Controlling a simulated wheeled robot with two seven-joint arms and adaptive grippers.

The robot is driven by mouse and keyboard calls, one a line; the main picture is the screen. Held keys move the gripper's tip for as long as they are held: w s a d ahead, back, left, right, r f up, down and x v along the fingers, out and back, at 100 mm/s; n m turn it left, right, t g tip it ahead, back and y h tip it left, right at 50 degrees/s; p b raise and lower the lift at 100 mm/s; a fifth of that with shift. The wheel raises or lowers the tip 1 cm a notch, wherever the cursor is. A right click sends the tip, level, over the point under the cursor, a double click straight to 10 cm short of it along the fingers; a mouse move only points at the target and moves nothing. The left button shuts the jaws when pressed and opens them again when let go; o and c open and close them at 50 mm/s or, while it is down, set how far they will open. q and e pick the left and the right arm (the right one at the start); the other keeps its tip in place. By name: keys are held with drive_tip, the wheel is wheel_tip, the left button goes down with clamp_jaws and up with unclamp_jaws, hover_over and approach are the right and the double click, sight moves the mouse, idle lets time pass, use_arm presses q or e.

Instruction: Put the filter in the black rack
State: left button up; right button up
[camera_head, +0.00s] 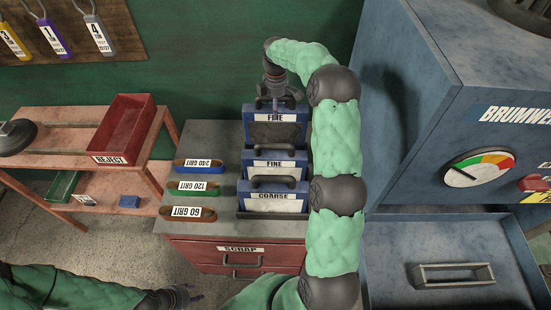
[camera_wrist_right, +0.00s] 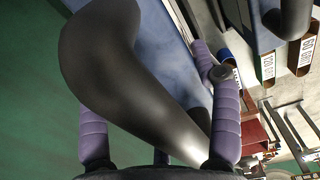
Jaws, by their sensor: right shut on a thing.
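Three blue-framed filters with black handles stand in a row at the black rack (camera_head: 275,215): a COARSE one (camera_head: 272,205) in front, a FINE one (camera_head: 270,168) in the middle and a FINE one with a darker panel (camera_head: 276,132) at the back. My right gripper (camera_head: 273,95) is at the back filter's top, shut on its handle. In the right wrist view, the dark curved handle (camera_wrist_right: 130,75) lies between the purple fingers. Whether this filter is fully seated is hidden by the filters in front. My left gripper (camera_head: 188,294) is low, in front of the cabinet, away from the filters; its jaw opening is unclear.
Grit belts marked 240 (camera_head: 199,166), 120 (camera_head: 199,187) and 60 (camera_head: 188,213) lie left of the rack. A red REJECT bin (camera_head: 123,125) stands on the left shelf. The blue machine (camera_head: 430,110) rises close to the right of my right arm.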

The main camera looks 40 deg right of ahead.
sight(275, 126)
drive_tip(key=shift+f+b, duration=0.4)
drive_tip(key=shift+f, duration=4.7)
drive_tip(key=o, duration=1.7)
wheel_tip(275, 126, up, 12)
drive_tip(key=shift+r+p, duration=0.1)
drive_tip(key=shift+p, duration=0.4)
